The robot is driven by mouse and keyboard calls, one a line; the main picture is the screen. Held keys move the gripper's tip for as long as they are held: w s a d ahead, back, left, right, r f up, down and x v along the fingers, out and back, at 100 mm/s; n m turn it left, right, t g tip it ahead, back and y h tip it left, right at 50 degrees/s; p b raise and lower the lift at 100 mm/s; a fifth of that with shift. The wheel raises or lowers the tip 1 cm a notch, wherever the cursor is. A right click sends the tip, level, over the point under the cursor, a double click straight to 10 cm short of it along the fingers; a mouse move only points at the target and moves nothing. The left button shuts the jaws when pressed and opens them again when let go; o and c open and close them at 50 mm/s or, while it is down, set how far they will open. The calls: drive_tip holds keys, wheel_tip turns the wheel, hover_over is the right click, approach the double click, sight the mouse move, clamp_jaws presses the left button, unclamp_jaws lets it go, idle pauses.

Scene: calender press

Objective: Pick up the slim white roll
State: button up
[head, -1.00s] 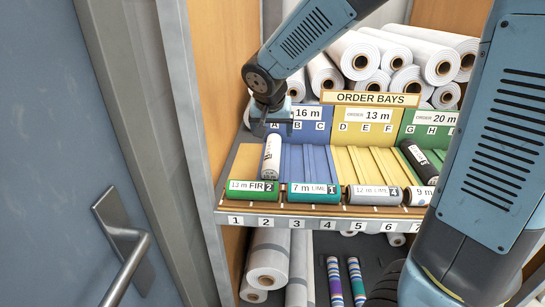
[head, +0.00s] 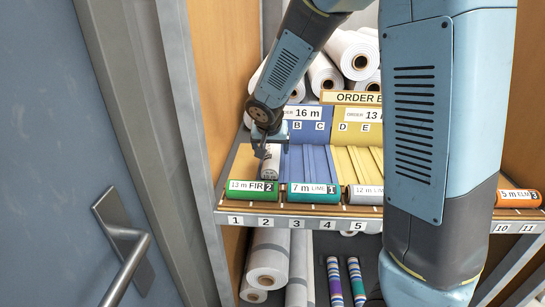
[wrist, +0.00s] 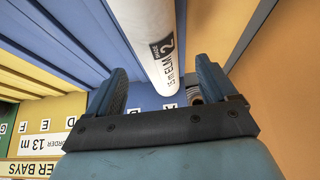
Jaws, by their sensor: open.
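The slim white roll (head: 270,165) lies in the leftmost lane of the blue bay on the sloped shelf, behind the green 13 m FIR roll (head: 252,191). In the wrist view the white roll (wrist: 152,38) shows a black-and-white ELM 2 label at its near end. My gripper (head: 270,149) is above the roll's upper end in the head view and partly covers it. In the wrist view my gripper (wrist: 164,78) is open, with one finger on each side of the roll's line. I cannot tell whether they touch it.
A wooden side wall (head: 220,80) stands close left of the blue bay. A teal 7 m LIME roll (head: 313,193) lies along the front ledge. The yellow bay (head: 357,140) is to the right, and large white rolls (head: 352,50) are stacked behind.

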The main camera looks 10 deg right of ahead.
sight(272, 151)
drive_tip(key=shift+x, duration=2.2)
drive_tip(key=shift+w+d+r, duration=0.1)
drive_tip(key=c, duration=1.2)
